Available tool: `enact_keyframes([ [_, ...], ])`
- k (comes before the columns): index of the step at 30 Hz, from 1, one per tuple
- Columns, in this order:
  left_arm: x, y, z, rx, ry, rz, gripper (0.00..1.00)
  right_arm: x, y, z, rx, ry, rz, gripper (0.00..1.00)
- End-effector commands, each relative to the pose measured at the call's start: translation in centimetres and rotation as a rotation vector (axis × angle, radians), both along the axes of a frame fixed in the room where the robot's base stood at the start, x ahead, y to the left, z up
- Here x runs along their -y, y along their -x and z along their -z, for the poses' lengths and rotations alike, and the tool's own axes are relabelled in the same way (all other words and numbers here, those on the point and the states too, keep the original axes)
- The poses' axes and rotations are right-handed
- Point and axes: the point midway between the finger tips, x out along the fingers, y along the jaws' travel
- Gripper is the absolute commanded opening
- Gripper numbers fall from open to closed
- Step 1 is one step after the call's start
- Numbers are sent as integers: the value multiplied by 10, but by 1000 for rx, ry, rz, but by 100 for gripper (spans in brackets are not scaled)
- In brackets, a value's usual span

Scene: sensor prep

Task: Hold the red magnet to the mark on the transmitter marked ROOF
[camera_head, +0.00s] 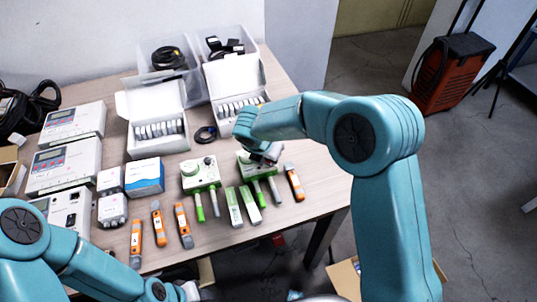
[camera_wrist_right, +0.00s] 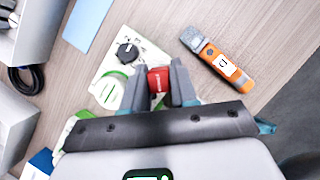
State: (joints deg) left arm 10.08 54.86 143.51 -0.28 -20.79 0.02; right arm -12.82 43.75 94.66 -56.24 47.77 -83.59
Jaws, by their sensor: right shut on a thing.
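My right gripper (camera_wrist_right: 158,78) is shut on the red magnet (camera_wrist_right: 158,80), which sits between its fingertips in the right wrist view. In the head view this gripper (camera_head: 266,156) is over the right-hand green-and-white box with a knob (camera_head: 246,170), partly hiding it. That box also shows beside the fingers in the wrist view (camera_wrist_right: 113,67). Orange-and-grey handheld devices (camera_head: 184,224) lie at the front; one lies alone at the right (camera_head: 294,183) and shows in the wrist view (camera_wrist_right: 220,64). I cannot read ROOF on anything. My left arm enters at lower left; its gripper is not clearly seen.
A second knobbed box (camera_head: 201,172) stands to the left. Green-and-white sticks (camera_head: 234,207) lie in front. White cartons of small units (camera_head: 158,118), meters (camera_head: 66,166) and a blue-and-white box (camera_head: 145,177) fill the table's back and left. The table's right edge is near.

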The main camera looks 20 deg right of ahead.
Motion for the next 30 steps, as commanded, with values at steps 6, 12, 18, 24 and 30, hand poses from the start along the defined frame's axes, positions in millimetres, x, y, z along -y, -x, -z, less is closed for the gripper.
enact_keyframes([
  [6, 0, 0, 0, 0, 0, 0, 43, 0, 0, 0, 0, 0, 0, 8],
  [12, 0, 0, 0, 0, 0, 0, 43, 0, 0, 0, 0, 0, 0, 8],
  [18, 0, 0, -8, 0, 0, 0, 43, 0, 0, -9, 0, 0, 0, 8],
  [24, 0, 0, -25, 0, 0, 0, 43, 0, 0, -28, 1, 0, 0, 8],
  [30, 0, 0, -40, 0, 0, 0, 43, 0, 0, -45, 1, 0, 0, 8],
])
